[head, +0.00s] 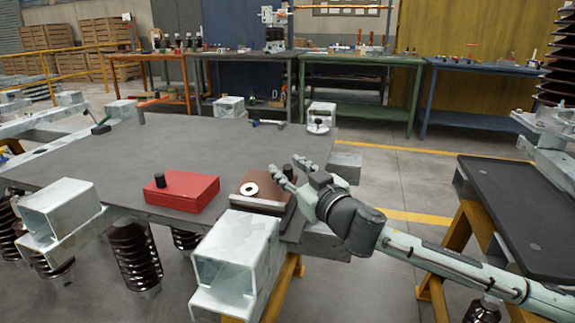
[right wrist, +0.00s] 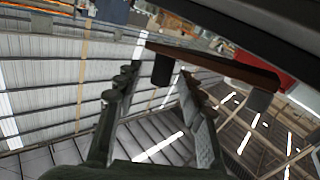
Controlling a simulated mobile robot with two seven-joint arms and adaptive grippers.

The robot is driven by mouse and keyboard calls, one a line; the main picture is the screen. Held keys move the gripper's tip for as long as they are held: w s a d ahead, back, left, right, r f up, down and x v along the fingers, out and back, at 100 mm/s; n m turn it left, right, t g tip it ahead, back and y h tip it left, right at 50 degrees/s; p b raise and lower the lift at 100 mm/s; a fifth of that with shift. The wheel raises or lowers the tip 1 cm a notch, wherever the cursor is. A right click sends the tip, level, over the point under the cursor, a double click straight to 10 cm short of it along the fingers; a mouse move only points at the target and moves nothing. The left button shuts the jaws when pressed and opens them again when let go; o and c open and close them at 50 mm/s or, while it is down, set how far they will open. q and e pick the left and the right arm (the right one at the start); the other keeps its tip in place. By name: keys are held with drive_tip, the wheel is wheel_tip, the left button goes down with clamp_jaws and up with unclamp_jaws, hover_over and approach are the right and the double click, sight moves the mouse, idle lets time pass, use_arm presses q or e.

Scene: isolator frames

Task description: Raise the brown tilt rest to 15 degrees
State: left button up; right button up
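The brown tilt rest (head: 240,192) sits near the front right edge of the grey table, with a white ring (head: 250,189) on top. Its plate looks low; I cannot tell its exact angle. A dark knob (head: 288,172) stands at its right side. My right gripper (head: 285,165) is open, its fingertips close to that knob. In the right wrist view the brown plate (right wrist: 215,62) shows edge-on, with a dark knob (right wrist: 162,68) in the gap between the open fingers (right wrist: 157,83). The fingers do not appear closed on it. My left gripper is out of view.
A red block (head: 182,194) with a black knob lies left of the rest. White square beam ends (head: 223,265) stick out at the table's front. The grey table top (head: 200,145) is mostly clear behind. A dark platform (head: 520,215) stands at right.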

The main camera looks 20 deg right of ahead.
drive_tip(key=shift+w+a, duration=0.1)
drive_tip(key=shift+w, duration=0.35)
drive_tip(key=shift+c, duration=0.6)
clamp_jaws()
